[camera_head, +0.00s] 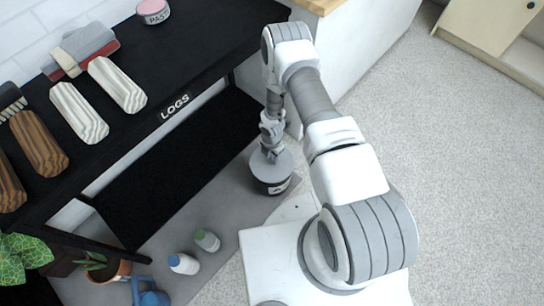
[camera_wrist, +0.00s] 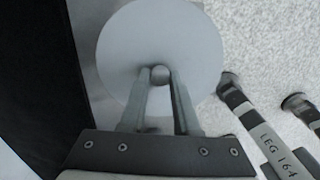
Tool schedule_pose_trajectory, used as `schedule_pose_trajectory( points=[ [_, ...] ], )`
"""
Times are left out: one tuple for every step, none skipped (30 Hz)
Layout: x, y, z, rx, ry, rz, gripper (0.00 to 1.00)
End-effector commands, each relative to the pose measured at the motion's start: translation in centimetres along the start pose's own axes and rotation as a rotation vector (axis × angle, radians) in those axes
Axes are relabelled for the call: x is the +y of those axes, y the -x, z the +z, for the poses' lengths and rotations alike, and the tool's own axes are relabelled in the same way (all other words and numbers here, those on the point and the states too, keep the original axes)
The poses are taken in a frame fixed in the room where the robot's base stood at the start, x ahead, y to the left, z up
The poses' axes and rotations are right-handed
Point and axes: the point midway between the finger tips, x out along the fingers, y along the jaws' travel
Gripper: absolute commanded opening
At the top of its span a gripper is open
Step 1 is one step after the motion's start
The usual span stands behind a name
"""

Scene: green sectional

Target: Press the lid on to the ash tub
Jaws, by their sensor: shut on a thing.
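The ash tub (camera_head: 269,185) is a dark round tub with a pale label, upright on the grey floor mat. A round grey lid (camera_head: 262,166) covers its top in the head view. My gripper (camera_head: 270,152) is above it, pointing down. In the wrist view, my gripper (camera_wrist: 160,76) is shut on the small round knob (camera_wrist: 160,74) in the middle of the lid (camera_wrist: 190,40). The lid hides the tub in the wrist view. I cannot tell whether the lid is fully seated on the rim.
The black bench (camera_head: 180,62) marked LOGS stands left of the tub, with logs (camera_head: 117,84) and a pink-topped tin (camera_head: 153,11) on top. Two bottles (camera_head: 207,240), a blue watering can (camera_head: 150,292) and a potted plant (camera_head: 105,266) stand nearer.

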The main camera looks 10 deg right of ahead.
Motion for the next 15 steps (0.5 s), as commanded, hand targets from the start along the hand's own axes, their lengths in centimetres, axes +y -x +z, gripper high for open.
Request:
schedule_pose_trajectory(
  points=[
    [0.00,-0.09,-0.01,0.000,0.000,0.000,0.00],
    [0.00,-0.12,-0.01,0.000,0.000,0.000,0.00],
    [0.00,-0.17,0.00,0.000,0.000,0.000,0.00],
    [0.00,-0.19,0.00,0.000,0.000,0.000,0.00],
    [0.01,-0.20,0.00,0.000,0.000,0.000,0.00],
    [0.01,-0.20,0.00,0.000,0.000,0.000,0.00],
    [0.01,-0.20,0.00,0.000,0.000,0.000,0.00],
    [0.01,-0.20,0.00,0.000,0.000,0.000,0.00],
    [0.01,-0.20,0.00,0.000,0.000,0.000,0.00],
    [0.00,-0.20,0.00,0.000,0.000,0.000,0.00],
    [0.00,-0.20,0.00,0.000,0.000,0.000,0.00],
    [0.00,-0.20,-0.01,0.000,0.000,0.000,0.00],
    [0.00,-0.19,0.00,0.000,0.000,0.000,0.00],
    [0.00,-0.19,-0.01,0.000,0.000,0.000,0.00],
    [0.00,-0.19,-0.01,0.000,0.000,0.000,0.35]
  ],
)
